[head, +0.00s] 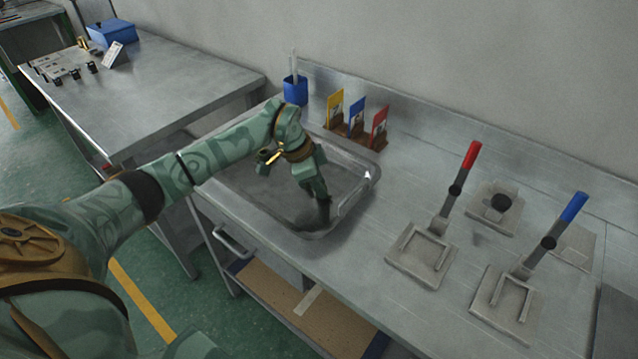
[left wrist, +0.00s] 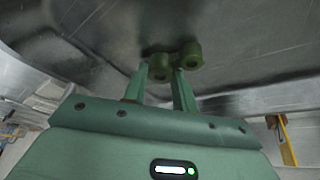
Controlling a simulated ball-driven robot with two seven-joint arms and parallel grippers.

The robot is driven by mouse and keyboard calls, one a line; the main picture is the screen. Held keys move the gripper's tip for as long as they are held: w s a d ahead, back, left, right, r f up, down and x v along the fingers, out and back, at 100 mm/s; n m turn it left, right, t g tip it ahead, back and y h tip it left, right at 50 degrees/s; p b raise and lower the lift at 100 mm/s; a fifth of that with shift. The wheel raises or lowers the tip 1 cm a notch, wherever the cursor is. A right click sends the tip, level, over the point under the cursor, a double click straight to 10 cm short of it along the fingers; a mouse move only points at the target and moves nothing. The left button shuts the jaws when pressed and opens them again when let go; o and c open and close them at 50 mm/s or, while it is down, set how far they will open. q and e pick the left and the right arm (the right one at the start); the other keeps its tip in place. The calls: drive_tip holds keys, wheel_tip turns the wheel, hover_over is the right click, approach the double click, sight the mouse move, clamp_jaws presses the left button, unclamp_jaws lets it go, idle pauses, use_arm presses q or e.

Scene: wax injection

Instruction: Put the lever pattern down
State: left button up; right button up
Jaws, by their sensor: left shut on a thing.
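My left gripper (head: 321,198) reaches down into the grey shallow tray (head: 347,213) on the metal bench. It is shut on the lever pattern, a small dark green piece (left wrist: 172,64) with two round, holed ends, seen between the fingertips in the left wrist view. The left gripper's fingers also show there (left wrist: 161,82). In the head view the pattern is hard to make out against the dark tray floor. I cannot tell whether it touches the floor. My right gripper is not in view.
Yellow, blue and red cards (head: 356,114) stand in a brown holder behind the tray, beside a blue cup (head: 295,90). Right of the tray are a red-handled press (head: 424,255) and a blue-handled press (head: 507,300). Another table (head: 175,85) stands at left.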

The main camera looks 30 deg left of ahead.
use_arm(q)
drive_tip(key=o, duration=0.9)
drive_tip(key=shift+f, duration=0.1)
drive_tip(key=shift+o, duration=0.2)
drive_tip(key=p+v, duration=0.3)
drive_tip(key=v, duration=0.9)
